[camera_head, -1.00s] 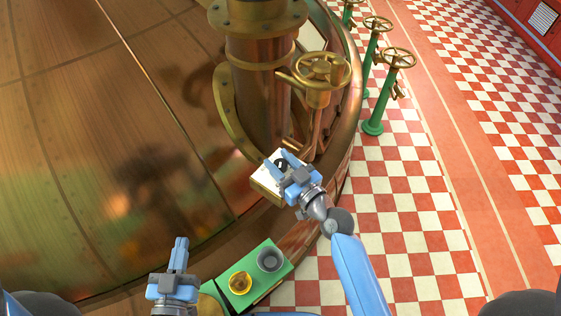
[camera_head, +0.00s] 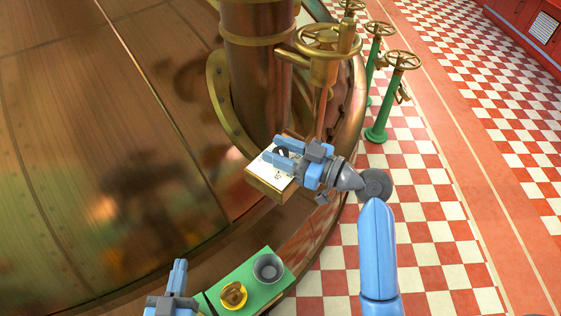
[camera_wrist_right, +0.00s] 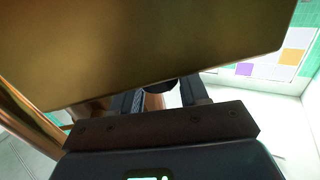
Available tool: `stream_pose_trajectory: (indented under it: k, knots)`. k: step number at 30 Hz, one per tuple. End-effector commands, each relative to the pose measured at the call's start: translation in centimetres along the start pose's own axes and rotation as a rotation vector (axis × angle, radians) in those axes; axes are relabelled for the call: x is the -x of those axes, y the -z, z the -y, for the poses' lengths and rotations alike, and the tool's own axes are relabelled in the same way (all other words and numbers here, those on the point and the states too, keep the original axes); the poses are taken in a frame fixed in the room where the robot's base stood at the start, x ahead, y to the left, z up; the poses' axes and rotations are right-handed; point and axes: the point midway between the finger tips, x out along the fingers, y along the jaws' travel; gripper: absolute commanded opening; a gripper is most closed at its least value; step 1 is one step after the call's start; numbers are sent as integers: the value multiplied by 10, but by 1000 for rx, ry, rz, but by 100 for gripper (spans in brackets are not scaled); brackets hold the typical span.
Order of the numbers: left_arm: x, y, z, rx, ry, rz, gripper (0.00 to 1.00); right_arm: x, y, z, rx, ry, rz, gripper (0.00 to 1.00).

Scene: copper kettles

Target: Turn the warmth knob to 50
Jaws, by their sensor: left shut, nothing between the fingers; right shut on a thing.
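The warmth knob (camera_head: 281,152) is a small dark knob on the white face of a brass-sided box (camera_head: 262,180) at the foot of the copper column. My right gripper (camera_head: 271,150) is shut on the knob, its fingers pointing left across the face. The fingers hide most of the knob and part of the dial, so I cannot read the setting. In the right wrist view the box's brass side (camera_wrist_right: 150,45) fills the top, and the dark knob (camera_wrist_right: 166,87) shows partly between the fingers. My left gripper (camera_head: 178,270) is shut and empty at the bottom left.
A green stand (camera_head: 238,277) holds a grey cup (camera_head: 268,267) and a small brass item (camera_head: 233,294). A brass handwheel (camera_head: 328,40) is above the box. Green valve posts (camera_head: 380,110) stand on the checkered floor to the right. The large copper kettle (camera_head: 110,150) fills the left.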

Motion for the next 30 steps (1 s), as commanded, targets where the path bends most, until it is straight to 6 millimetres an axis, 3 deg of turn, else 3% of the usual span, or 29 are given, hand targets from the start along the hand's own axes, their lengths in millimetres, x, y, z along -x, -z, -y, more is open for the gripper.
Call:
stream_pose_trajectory:
  k: [1, 9, 29, 30]
  knots:
    - [0, -13, 0, 0, 0, 0, 0, 0, -5, -2, 3, 31, -2, 13]
    - [-1, -33, 0, 0, 0, 0, 0, 0, -2, -1, 1, 181, -1, 13]
    - [-1, -39, 0, 0, 0, 0, 0, 0, 0, 0, -3, 246, 1, 13]
    - [-1, -39, 0, 0, 0, 0, 0, 0, 0, 0, -3, 246, 1, 48]
